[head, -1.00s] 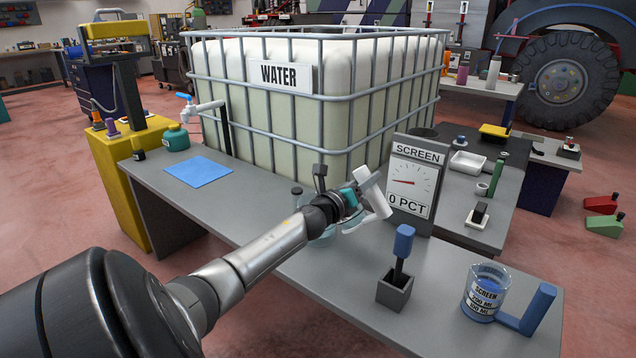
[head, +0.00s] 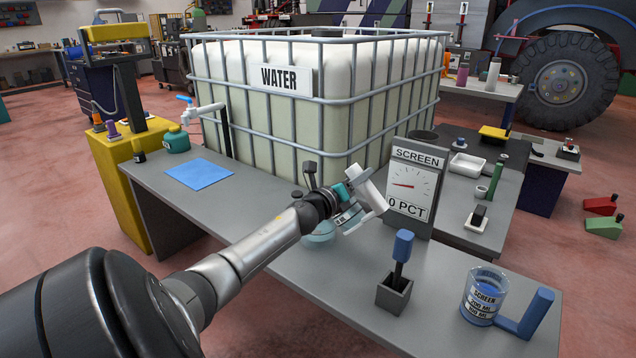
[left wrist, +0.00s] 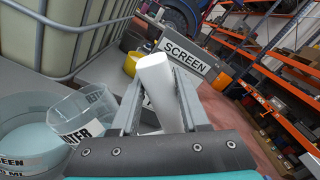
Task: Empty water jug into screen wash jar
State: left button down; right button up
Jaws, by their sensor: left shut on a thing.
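My left gripper (head: 352,188) is shut on the white handle (left wrist: 155,85) of the clear water jug (left wrist: 85,112). In the left wrist view the jug is tilted, with part of its WATER label showing. It is beside and partly over the rim of a wide clear jar (left wrist: 30,132) marked SCREEN, which holds pale bluish liquid. In the head view my gripper and arm hide most of this jar (head: 320,234) and part of the jug. I cannot tell how much water is in the jug or whether any is flowing. My right gripper is not in view.
The SCREEN gauge (head: 410,185) reads 0 PCT just right of the gripper. The caged WATER tank (head: 310,110) is behind. A blue mat (head: 199,174) lies left.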

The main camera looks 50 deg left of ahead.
pick_arm(q)
jog(key=shift+s+a+f, duration=0.25)
jog(key=shift+a+f, duration=0.15)
jog(key=shift+a, duration=0.15)
jog(key=shift+s+a+r+n+p, duration=0.1)
jog(key=shift+a+r+n+p, duration=0.5)
jog(key=shift+a+r+p, duration=0.4)
jog(key=shift+r, duration=0.35)
jog(key=shift+a+r, duration=0.1)
dwell(0.7)
jog(key=shift+d+r+p, duration=0.2)
jog(key=shift+d+p, duration=0.25)
jog(key=shift+p, duration=0.1)
jog(key=shift+w+d+r, duration=0.1)
jog(key=shift+w+d, duration=0.15)
jog(key=shift+d, duration=0.15)
